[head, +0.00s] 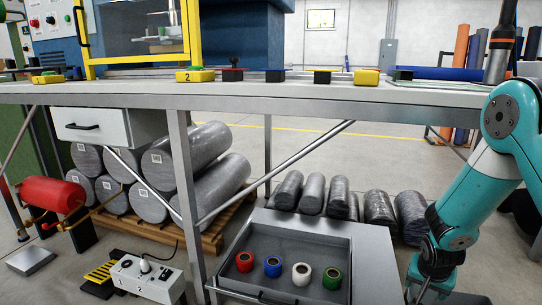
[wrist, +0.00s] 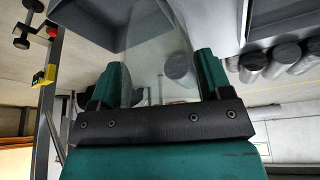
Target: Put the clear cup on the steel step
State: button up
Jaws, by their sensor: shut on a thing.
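The clear cup (wrist: 150,55) shows in the wrist view as a large transparent shape between the two teal fingers. My gripper (wrist: 160,78) is shut on it. In the head view my arm reaches down at the right, and the gripper is at the bottom edge, mostly cut off; I cannot make out the cup there. A low, flat metal plate (head: 31,260) on the floor at the far left looks like the steel step. Its top looks bare, and it is far from my gripper.
A workbench (head: 250,92) spans the view. Below it stand an open drawer (head: 240,285) with several coloured rolls, wrapped cylinders (head: 190,165) on a pallet, a white power box (head: 145,278), a yellow-black block (head: 103,272) and a red tank (head: 52,192). Bench legs stand between.

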jog(key=s+a+r+n+y+p, duration=0.1)
jog(key=s+a+r+n+p, duration=0.1)
jog(key=r+p, duration=1)
jog(key=s+a+r+n+p, duration=0.2)
jog(key=s+a+r+p, duration=0.2)
jog(key=r+p, duration=0.8)
jog(key=s+a+r+n+y+p, duration=0.1)
jog(key=s+a+r+n+p, duration=0.1)
jog(key=r+p, duration=1)
jog(key=shift+s+a+n+t+y+p, duration=0.3)
jog(key=shift+s+a+n+t+p, duration=0.25)
jog(key=shift+p, duration=0.6)
jog(key=shift+s+d+f, duration=0.15)
